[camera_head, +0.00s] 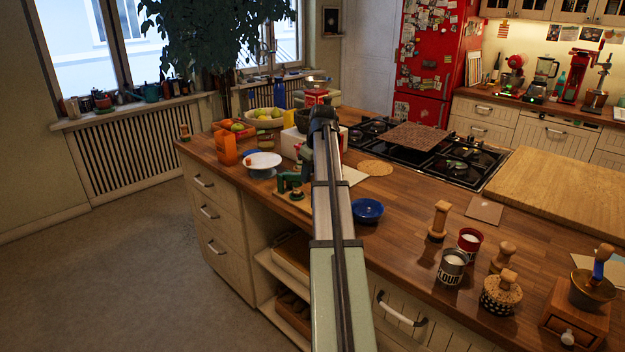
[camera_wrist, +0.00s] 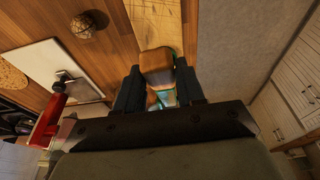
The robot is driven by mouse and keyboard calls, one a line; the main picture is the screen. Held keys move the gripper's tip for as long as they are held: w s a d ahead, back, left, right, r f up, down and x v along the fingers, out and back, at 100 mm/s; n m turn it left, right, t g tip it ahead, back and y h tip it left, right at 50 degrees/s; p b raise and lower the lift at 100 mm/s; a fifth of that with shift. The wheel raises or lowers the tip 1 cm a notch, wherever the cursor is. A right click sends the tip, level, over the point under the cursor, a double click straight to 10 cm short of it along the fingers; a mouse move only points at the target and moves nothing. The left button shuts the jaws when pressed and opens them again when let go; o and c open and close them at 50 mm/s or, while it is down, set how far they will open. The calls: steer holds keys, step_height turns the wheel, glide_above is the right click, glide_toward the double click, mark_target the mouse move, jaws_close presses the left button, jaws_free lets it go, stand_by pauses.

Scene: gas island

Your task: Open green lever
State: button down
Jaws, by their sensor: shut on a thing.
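In the head view, the green lever (camera_head: 288,182) is on a wooden board (camera_head: 292,203) near the island's front edge, partly hidden by my arm. In the wrist view, my gripper (camera_wrist: 160,88) is shut on a piece with a light brown block top (camera_wrist: 157,62) and teal parts below it. This appears to be the green lever's mechanism, but the grip itself is mostly hidden. The board (camera_wrist: 160,15) also shows in the wrist view. My gripper is hidden behind my arm in the head view.
In the wrist view, a red handle (camera_wrist: 48,122) on a metal fitting lies by a white board (camera_wrist: 50,65), left of my gripper. A round brown object (camera_wrist: 82,25) sits nearby. In the head view, a blue bowl (camera_head: 367,211) stands right of my arm and a white dish (camera_head: 262,160) left.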

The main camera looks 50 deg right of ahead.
steer(key=w+r+g, duration=0.2)
steer(key=r+g, duration=0.1)
steer(key=shift+r, duration=0.1)
steer(key=c, duration=0.8)
jaws_free()
steer(key=shift+o, duration=0.2)
step_height(320, 180, up, 7)
steer(key=shift+r, duration=0.2)
